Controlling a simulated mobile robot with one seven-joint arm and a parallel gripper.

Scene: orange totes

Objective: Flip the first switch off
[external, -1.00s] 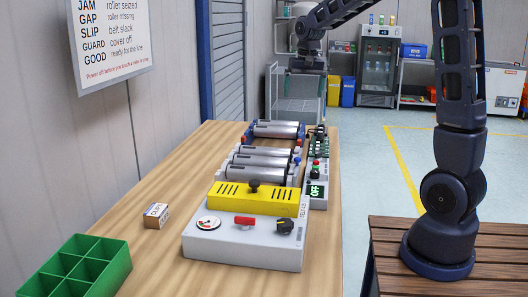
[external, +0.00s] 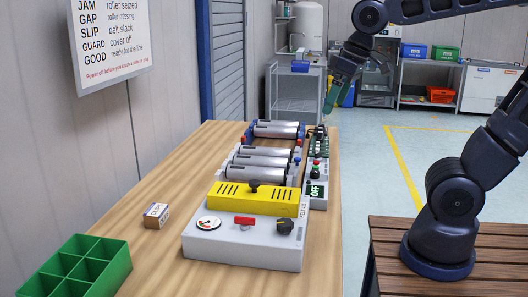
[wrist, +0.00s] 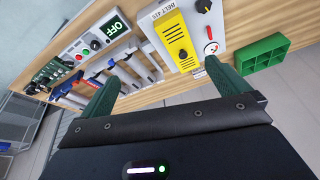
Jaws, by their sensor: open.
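Which part is the first switch cannot be told. A green strip (external: 318,147) with small raised parts lies at the bench's far right edge; it also shows at the left in the wrist view (wrist: 50,70). Nearer is a control box (external: 318,203) with a red and a green button and a display reading OFF (wrist: 115,27). A grey panel (external: 215,249) carries a gauge, a red handle (external: 244,221) and a black knob (external: 285,227). My gripper (external: 329,108) hangs above the far end of the bench, tilted, touching nothing. Its green fingers are apart and empty in the wrist view (wrist: 162,76).
Rollers (external: 262,158) lie in a frame beside the strip. A yellow cover (external: 235,196) sits behind the grey panel. A small box (external: 156,216) and a green divided tray (external: 95,265) are at the left. The bench's left side is mostly clear.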

